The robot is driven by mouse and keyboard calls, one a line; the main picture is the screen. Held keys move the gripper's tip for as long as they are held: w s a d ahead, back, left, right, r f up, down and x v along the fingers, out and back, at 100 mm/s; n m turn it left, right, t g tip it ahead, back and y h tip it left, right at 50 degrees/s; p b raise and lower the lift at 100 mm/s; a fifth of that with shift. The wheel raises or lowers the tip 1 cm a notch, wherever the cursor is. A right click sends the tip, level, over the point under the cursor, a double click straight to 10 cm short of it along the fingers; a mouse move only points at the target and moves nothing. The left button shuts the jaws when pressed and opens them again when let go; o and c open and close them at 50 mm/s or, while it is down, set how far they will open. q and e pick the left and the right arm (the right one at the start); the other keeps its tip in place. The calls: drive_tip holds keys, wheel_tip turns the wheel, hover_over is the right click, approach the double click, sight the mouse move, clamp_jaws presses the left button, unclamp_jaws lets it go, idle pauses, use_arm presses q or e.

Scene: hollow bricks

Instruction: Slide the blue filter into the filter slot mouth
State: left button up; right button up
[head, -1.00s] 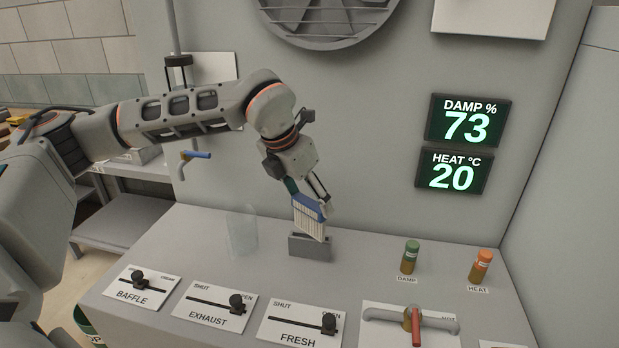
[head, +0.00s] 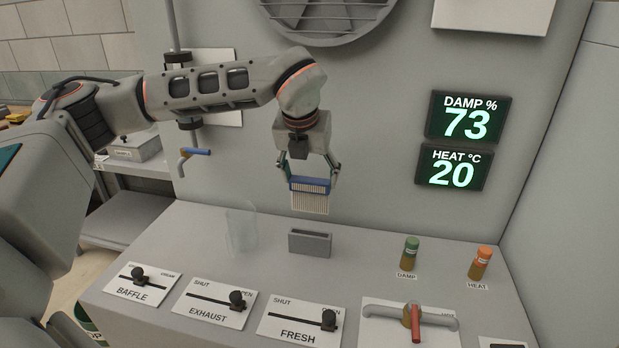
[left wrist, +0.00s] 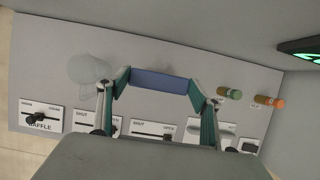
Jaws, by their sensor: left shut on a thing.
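The blue filter (head: 310,201) has a blue top bar and pale pleats hanging below it. My left gripper (head: 311,182) is shut on the blue bar, one finger at each end, with the pleats pointing down. The grey filter slot (head: 310,243) stands on the counter, its dark mouth facing up. The filter is held above the slot, clear of it, and roughly parallel to it. In the left wrist view the blue bar (left wrist: 160,80) spans between the fingers and the slot is hidden. My right gripper is not in view.
A clear upright container (head: 241,228) stands left of the slot. Green (head: 410,254) and orange (head: 481,264) capped vials stand to the right. Labelled sliders (head: 215,303) and a red-handled valve (head: 413,322) line the front. The wall is close behind.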

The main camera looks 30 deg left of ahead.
sight(309, 191)
use_arm(q)
drive_tip(key=shift+f+b, duration=1.95)
drive_tip(key=shift+f, duration=1)
wheel_tip(309, 191, down, 7)
drive_tip(key=b, duration=0.3)
idle(2.3)
drive_tip(key=o, duration=1.2)
drive_tip(key=v, duration=1.2)
drive_tip(key=shift+s, duration=0.1)
